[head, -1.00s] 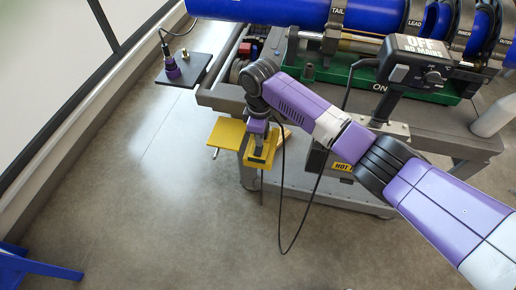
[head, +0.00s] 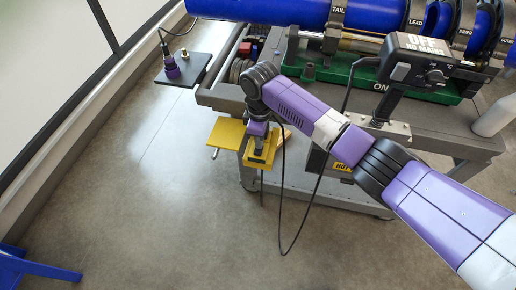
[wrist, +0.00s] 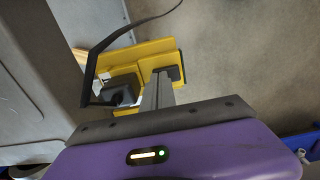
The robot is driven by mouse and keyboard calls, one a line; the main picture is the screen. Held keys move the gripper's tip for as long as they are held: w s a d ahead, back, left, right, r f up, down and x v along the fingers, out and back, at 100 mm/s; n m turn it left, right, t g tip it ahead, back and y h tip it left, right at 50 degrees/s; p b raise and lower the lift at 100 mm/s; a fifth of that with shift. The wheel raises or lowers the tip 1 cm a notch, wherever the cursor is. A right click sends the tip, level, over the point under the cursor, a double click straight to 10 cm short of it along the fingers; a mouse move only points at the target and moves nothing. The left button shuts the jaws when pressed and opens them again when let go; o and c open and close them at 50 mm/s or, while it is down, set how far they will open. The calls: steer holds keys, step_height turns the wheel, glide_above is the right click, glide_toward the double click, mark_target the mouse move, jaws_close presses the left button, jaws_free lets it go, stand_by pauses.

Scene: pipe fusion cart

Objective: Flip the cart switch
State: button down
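The cart (head: 455,143) stands at the upper right in the head view. On it is a black control box (head: 420,62) whose display reads OFF, NO MAINS. A small knob or switch (head: 434,76) is on its face, and the word ON shows on the green base (head: 310,73). My gripper (head: 259,153) points down beside the cart's left end, well left of and below the box. It is at a yellow piece (head: 251,161), which also shows between the dark finger pads in the wrist view (wrist: 155,52). I cannot tell whether the fingers grip it.
A yellow plate (head: 227,133) sits left of my gripper. A black cable (head: 283,220) loops below it. Blue pipe (head: 265,10) lies across the cart.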

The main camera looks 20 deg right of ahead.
step_height(320, 180, up, 7)
steer(key=p, duration=0.6)
steer(key=shift+p, duration=0.4)
steer(key=shift+f, duration=0.1)
stand_by(0.4)
